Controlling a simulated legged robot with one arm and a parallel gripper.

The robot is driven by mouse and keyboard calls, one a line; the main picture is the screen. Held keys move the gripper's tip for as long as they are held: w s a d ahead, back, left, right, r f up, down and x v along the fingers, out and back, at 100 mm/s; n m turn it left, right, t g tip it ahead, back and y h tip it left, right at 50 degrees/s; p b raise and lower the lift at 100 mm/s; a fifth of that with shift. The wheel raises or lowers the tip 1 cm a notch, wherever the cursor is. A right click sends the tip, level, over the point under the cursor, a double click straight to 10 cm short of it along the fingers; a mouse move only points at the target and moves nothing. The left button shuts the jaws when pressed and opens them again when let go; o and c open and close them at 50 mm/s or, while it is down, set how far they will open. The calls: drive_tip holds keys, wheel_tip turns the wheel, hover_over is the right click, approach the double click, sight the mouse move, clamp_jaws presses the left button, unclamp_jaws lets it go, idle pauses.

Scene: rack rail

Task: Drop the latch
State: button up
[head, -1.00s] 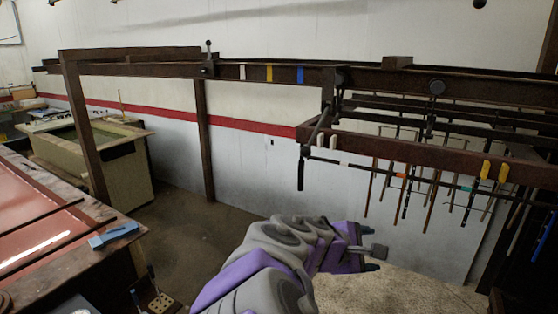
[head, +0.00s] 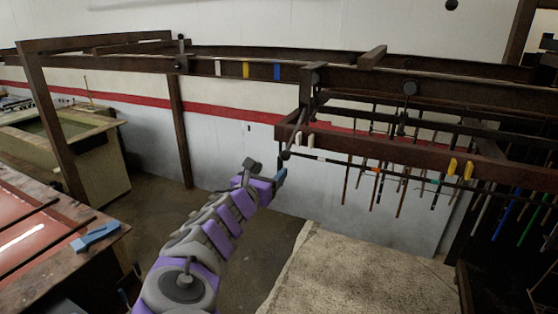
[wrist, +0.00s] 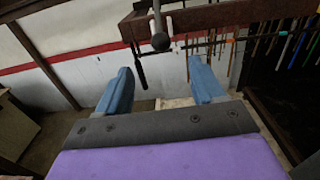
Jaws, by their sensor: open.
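A dark latch-like piece with a short upright knobbed handle (head: 181,47) stands on the overhead rail (head: 340,77), left of the white, yellow and blue marks. At the near end of the hanging rack (head: 380,147), a dark ball-ended lever (head: 287,154) slants down. The wrist view shows its ball (wrist: 161,43) ahead, slightly above the space between my fingers, and a black hanging grip (wrist: 140,70) close by. I cannot tell which piece is the task's latch. My gripper (head: 266,171) is open and empty, below the lever; its blue fingers (wrist: 162,82) are spread.
Several thin rods (head: 375,188) hang from the rack on the right. A workbench (head: 60,250) with a blue tool (head: 95,236) stands at the left. A brown post (head: 181,130) supports the rail. The floor around the pale mat (head: 350,270) looks clear.

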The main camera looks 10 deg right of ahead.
sight(281, 157)
drive_tip(key=p+x, duration=0.1)
drive_tip(key=x, duration=0.8)
drive_tip(key=shift+w+r, duration=0.15)
drive_tip(key=shift+w, duration=0.05)
drive_tip(key=shift+w+d+p, duration=0.35)
drive_tip(key=shift+w+d, duration=0.2)
drive_tip(key=shift+d, duration=0.15)
drive_tip(key=shift+a, duration=0.2)
drive_tip(key=c, duration=0.5)
drive_tip(key=shift+s+d, duration=0.1)
drive_tip(key=c, duration=0.4)
